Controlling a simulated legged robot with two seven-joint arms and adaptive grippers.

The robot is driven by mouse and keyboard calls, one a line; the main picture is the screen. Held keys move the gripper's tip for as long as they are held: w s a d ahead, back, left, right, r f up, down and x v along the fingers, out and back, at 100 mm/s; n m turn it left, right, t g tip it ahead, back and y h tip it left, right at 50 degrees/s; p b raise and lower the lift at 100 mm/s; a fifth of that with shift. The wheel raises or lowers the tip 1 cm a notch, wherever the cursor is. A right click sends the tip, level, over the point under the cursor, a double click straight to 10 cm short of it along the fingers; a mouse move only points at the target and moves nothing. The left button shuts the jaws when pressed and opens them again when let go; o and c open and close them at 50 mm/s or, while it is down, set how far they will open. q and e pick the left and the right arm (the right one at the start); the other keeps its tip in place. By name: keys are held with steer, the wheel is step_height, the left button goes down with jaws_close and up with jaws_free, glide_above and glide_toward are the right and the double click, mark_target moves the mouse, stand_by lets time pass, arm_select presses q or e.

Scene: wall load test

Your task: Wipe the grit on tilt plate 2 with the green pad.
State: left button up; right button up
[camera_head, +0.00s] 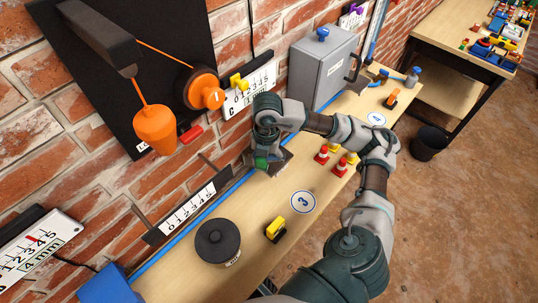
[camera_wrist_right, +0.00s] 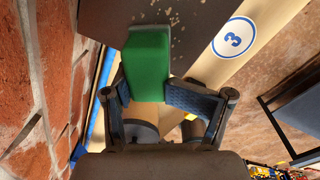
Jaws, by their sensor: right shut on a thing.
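My right gripper (camera_head: 262,155) is shut on the green pad (camera_head: 261,163), beside the wall-side edge of the bench. In the right wrist view the pad (camera_wrist_right: 148,68) stands between the two fingers. A dark plate (camera_head: 281,158) lies right by the pad, partly hidden by my gripper. In the right wrist view this plate (camera_wrist_right: 110,20) carries pale grit specks (camera_wrist_right: 174,18) beside the pad's far end. Whether the pad touches the plate I cannot tell. No number 2 is legible on it. My left gripper is not in view.
Several red and yellow cones (camera_head: 322,155) stand beside my forearm. A grey cabinet (camera_head: 318,75) is beyond. An orange bucket (camera_head: 155,128) hangs at the left.

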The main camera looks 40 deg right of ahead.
mark_target(280, 149)
steer(key=shift+w+a, duration=0.15)
steer(key=shift+w, duration=0.4)
steer(key=shift+d, duration=0.25)
steer(key=shift+w+d+f+b, duration=0.1)
steer(key=shift+d+b, duration=0.25)
steer(key=shift+d, duration=1.2)
steer(key=shift+w+d+b, duration=0.15)
steer(key=shift+d, duration=1.05)
steer(key=shift+w+d+b, duration=0.1)
steer(key=shift+d+b, duration=0.05)
steer(key=shift+d, duration=1.05)
steer(key=shift+s+a+r+p, duration=0.1)
steer(key=shift+a+p, duration=0.35)
steer(key=shift+a, duration=0.45)
steer(key=shift+s+a+r+p, duration=0.1)
steer(key=shift+a+p, duration=0.35)
steer(key=shift+a, duration=0.45)
steer(key=shift+s+a+f+p, duration=0.15)
steer(key=shift+a+p, duration=0.5)
steer(key=shift+a, duration=1.35)
steer(key=shift+s+a+f, duration=0.1)
steer(key=shift+a+f, duration=0.05)
steer(key=shift+a, duration=0.3)
